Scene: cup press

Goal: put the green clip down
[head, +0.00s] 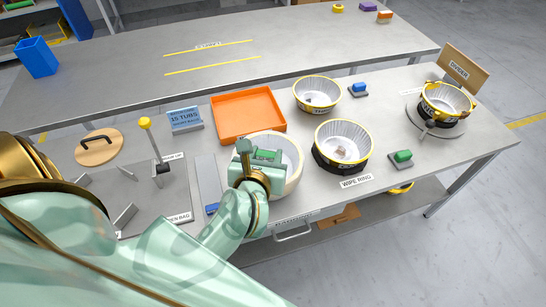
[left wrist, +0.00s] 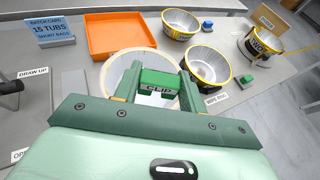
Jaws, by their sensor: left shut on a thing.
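My left gripper (head: 256,162) is shut on the green clip (head: 267,155) and holds it over a round cream-rimmed vessel (head: 296,162). In the left wrist view the clip (left wrist: 158,83), with the word CLIP on its face, sits between the two fingers of the left gripper (left wrist: 158,76). The vessel (left wrist: 108,78) is partly hidden behind the gripper in both views. I cannot tell whether the clip touches it. My right gripper is not in view.
An orange tray (head: 249,137) lies behind the vessel. A yellow-rimmed bowl in a black ring (head: 342,171) stands to the right, near a green-topped block (head: 401,158). Another bowl (head: 317,109) stands behind. A wooden-lidded disc (head: 100,148) and a yellow-knobbed lever (head: 146,124) are left.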

